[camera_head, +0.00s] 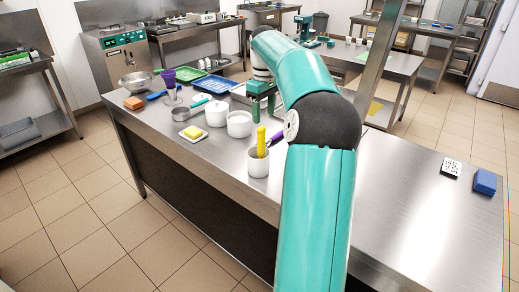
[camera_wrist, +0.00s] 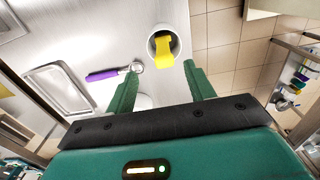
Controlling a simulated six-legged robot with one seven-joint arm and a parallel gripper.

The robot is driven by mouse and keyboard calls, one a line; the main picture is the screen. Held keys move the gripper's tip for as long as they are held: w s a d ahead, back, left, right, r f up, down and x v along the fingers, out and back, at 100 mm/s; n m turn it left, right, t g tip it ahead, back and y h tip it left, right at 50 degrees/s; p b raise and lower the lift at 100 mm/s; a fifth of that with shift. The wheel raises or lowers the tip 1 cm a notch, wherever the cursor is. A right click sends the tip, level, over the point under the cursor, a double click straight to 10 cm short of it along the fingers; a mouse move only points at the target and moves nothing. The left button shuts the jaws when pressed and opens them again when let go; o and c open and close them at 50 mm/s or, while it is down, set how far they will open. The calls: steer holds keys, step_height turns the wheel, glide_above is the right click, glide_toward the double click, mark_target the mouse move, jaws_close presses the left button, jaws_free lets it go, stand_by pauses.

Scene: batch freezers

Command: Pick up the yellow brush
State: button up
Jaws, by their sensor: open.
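The yellow brush (camera_head: 261,142) stands upright in a small white cup (camera_head: 258,166) near the front edge of the steel table. In the wrist view the brush (camera_wrist: 164,47) shows inside the round cup (camera_wrist: 178,47), just beyond my fingertips. My gripper (camera_wrist: 161,69) is open and empty, its two green fingers apart with the brush and cup ahead of the gap. In the head view my gripper (camera_head: 263,110) points down over the table, behind the brush and cup. My arm covers part of the table to the right of the cup.
A purple-handled scoop (camera_wrist: 103,75) lies close beside the cup, and a metal tray (camera_wrist: 58,100) is further left. Blue cloths (camera_head: 485,182) lie at far right; the front right tabletop is mostly clear.

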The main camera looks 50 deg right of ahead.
mark_target(261, 138)
step_height(261, 138, down, 4)
steer(key=shift+f, duration=0.25)
steer(key=shift+w+a+f, duration=0.15)
steer(key=shift+f, duration=1.3)
steer(key=shift+w+a+f, duration=0.15)
steer(key=shift+f, duration=1.3)
steer(key=c, duration=1.1)
